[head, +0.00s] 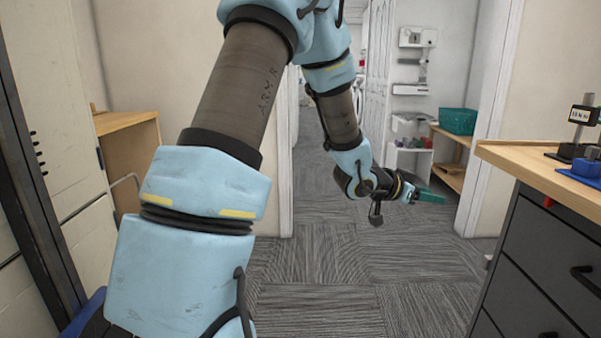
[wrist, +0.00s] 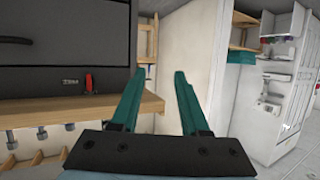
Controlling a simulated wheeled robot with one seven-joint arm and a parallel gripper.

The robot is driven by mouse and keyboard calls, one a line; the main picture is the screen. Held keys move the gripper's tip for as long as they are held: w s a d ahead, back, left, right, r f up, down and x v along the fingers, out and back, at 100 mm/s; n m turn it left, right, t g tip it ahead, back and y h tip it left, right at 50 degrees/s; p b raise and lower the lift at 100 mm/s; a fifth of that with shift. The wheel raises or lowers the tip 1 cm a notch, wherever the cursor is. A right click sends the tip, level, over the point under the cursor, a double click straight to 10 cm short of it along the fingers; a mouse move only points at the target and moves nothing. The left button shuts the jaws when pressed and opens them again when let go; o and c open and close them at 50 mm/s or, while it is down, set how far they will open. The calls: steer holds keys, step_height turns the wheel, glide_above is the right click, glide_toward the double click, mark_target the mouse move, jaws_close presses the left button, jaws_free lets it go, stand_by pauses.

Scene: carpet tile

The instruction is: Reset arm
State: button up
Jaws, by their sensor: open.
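My gripper (head: 430,196) is at the end of my blue and brown arm, held out in the air over the carpet in the middle right of the head view. Its teal fingers point right, toward the doorway side. In the wrist view my gripper (wrist: 160,76) shows two teal fingers spread apart with nothing between them. The gripper is open and empty, and it touches nothing that I can see. In the head view the fingers are small, and the gap between them is hard to make out.
A dark drawer cabinet (head: 545,255) with a wooden top (head: 540,165) stands at right, bearing a blue-based device (head: 580,165). A teal basket (head: 458,121) sits on a wooden shelf behind. A pale cabinet (head: 45,120) is at left. The grey carpet (head: 330,290) ahead is clear.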

steer(key=w+a+f+n+t+y, duration=0.15)
steer(key=a+n+y, duration=0.3)
steer(key=a, duration=0.75)
steer(key=w+a+f+n+y, duration=0.1)
steer(key=a+f+n+y, duration=0.3)
steer(key=a, duration=0.8)
steer(key=s+a+n+g+y, duration=0.4)
steer(key=s+a+n+g, duration=0.1)
steer(key=s+a, duration=0.95)
step_height(320, 180, up, 17)
steer(key=p, duration=1.6)
steer(key=shift+s+f, duration=0.15)
steer(key=shift+a+m, duration=0.1)
steer(key=shift+m, duration=0.15)
